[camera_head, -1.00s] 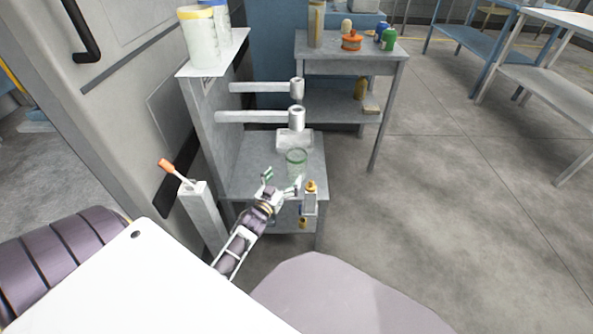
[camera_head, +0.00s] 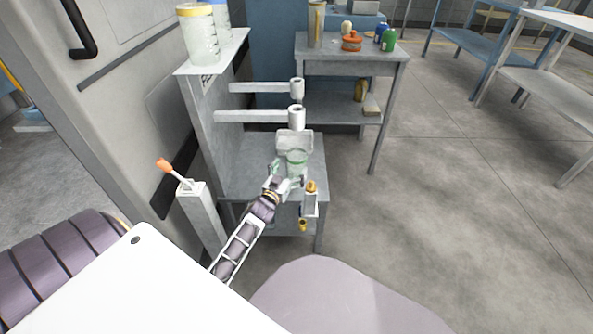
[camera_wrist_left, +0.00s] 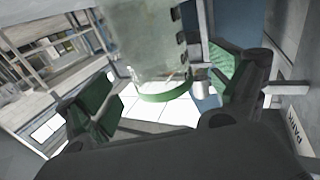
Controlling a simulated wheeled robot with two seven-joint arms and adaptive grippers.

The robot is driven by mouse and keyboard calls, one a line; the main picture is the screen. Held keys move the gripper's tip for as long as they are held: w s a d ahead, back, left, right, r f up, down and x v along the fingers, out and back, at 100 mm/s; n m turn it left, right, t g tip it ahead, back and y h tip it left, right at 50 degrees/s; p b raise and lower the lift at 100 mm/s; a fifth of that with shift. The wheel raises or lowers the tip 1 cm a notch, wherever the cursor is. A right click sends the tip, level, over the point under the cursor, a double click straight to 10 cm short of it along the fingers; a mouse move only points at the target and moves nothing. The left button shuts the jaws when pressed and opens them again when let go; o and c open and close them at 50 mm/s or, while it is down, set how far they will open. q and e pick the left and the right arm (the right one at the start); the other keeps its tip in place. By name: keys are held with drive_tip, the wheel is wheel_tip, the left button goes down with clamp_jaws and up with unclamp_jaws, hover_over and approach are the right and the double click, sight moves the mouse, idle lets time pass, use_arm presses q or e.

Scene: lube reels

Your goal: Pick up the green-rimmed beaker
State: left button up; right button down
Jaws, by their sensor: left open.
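The green-rimmed beaker (camera_head: 297,158) is clear and stands on the grey bench below the two white spouts. My left gripper (camera_head: 288,177) is at the near side of the beaker in the head view, partly covering its lower part. In the left wrist view the beaker (camera_wrist_left: 150,50) fills the upper middle, with its green rim showing. The left gripper's green-padded fingers (camera_wrist_left: 168,85) are apart, one on each side of the beaker. I cannot tell whether either finger touches it. My right gripper is not in view.
Two white spouts (camera_head: 296,117) stick out above the bench (camera_head: 250,178). A post with an orange-tipped lever (camera_head: 167,166) stands left. A yellow-rimmed container (camera_head: 201,40) sits on the upper shelf. Open floor lies right.

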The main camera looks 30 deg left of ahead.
sight(300, 155)
use_arm(q)
drive_tip(key=shift+w, duration=0.1)
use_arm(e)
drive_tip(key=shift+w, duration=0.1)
use_arm(q)
drive_tip(key=shift+w+b, duration=0.4)
drive_tip(key=shift+w, duration=0.35)
drive_tip(key=shift+w+r+b, duration=0.1)
drive_tip(key=shift+w+b, duration=0.25)
drive_tip(key=shift+b, duration=0.05)
drive_tip(key=shift+w+a+b, duration=0.2)
drive_tip(key=shift+w+b, duration=0.35)
drive_tip(key=shift+w, duration=0.8)
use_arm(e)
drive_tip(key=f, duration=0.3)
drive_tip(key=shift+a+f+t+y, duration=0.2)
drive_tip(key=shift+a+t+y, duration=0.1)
use_arm(q)
drive_tip(key=c, duration=1.1)
